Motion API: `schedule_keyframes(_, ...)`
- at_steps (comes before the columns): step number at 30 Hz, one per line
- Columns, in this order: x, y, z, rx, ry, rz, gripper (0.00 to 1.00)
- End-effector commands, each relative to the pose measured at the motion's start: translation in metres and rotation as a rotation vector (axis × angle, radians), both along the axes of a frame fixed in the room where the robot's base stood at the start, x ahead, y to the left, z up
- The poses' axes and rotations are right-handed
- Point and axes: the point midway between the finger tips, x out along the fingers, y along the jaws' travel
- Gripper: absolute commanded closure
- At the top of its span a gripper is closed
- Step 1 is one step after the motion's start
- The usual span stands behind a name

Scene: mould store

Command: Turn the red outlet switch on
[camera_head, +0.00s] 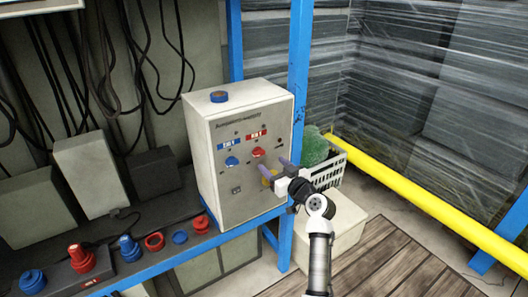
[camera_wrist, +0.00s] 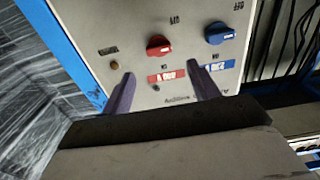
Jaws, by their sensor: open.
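The red outlet switch (camera_head: 258,152) is a round red knob on the front of a grey control box (camera_head: 228,205), under a red label. In the wrist view the gripper (camera_wrist: 161,70) seems not to touch the switch.
A blue post (camera_head: 299,110) stands right behind the box. Red and blue plugs (camera_head: 82,259) lie on the dark shelf at left. A white crate (camera_head: 330,173) with green material stands at right.

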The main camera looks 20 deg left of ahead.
Motion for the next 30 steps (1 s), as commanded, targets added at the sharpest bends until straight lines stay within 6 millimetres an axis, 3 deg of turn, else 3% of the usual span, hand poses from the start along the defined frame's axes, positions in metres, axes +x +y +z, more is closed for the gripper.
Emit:
schedule_keyframes(3, 0.016, 0.022, 0.004, -0.002, 0.001, 0.003, 0.40)
schedule_keyframes(9, 0.034, 0.044, 0.002, -0.001, 0.001, 0.001, 0.40)
schedule_keyframes(23, 0.042, 0.054, 0.000, -0.001, -0.001, -0.001, 0.40)
schedule_keyframes(30, 0.042, 0.054, 0.000, -0.001, -0.001, -0.001, 0.70)
